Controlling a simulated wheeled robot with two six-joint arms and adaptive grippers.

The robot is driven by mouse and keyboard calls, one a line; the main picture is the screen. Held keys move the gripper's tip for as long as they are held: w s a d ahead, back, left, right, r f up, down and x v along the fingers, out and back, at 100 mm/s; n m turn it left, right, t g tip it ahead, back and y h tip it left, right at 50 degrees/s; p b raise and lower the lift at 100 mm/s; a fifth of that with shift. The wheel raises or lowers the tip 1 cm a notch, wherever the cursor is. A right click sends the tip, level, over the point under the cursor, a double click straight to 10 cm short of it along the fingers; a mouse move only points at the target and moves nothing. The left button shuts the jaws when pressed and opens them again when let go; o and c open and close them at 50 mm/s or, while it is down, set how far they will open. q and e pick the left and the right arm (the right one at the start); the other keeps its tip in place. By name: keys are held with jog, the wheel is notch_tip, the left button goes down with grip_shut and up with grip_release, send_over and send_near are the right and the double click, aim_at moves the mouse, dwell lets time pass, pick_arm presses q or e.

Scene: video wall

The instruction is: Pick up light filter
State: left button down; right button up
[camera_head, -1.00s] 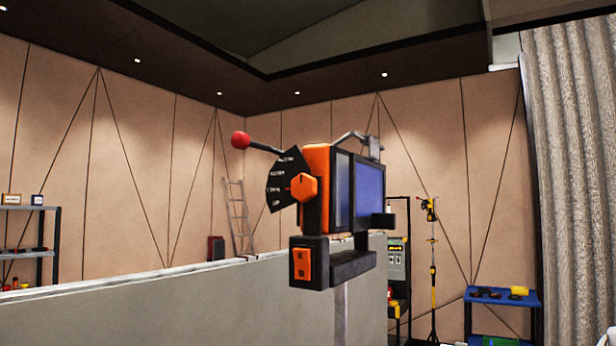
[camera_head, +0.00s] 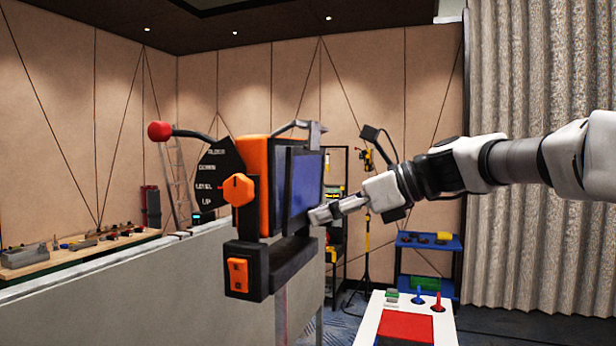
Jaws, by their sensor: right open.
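An orange and black device (camera_head: 258,165) with a red-knobbed lever and an orange dial stands at the panel's top edge. A flat blue-violet pane (camera_head: 302,185) in a dark frame sits upright on its right side; it looks like the light filter, though no label shows. My right gripper (camera_head: 316,214) comes in from the right, open, with its tips by the pane's lower right edge. I cannot tell whether they touch it. Nothing shows held between the fingers. My left gripper is out of view.
A grey panel (camera_head: 150,300) runs below the device. A white console (camera_head: 375,328) with a red pad and small levers stands at lower right. Behind are a blue cart (camera_head: 430,262), a black rack and a curtain. A bench (camera_head: 70,255) with tools is at left.

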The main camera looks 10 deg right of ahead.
jog(key=shift+s+d+r, duration=0.1)
jog(key=shift+s+r, duration=0.1)
jog(key=shift+s, duration=0.35)
jog(key=shift+s+d, duration=0.1)
jog(key=shift+s, duration=0.05)
jog(key=c, duration=0.3)
grip_shut()
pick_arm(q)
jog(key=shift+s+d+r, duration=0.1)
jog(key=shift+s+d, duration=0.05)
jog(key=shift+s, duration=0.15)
pick_arm(e)
jog(key=shift+w+f, duration=0.1)
jog(key=shift+w, duration=0.2)
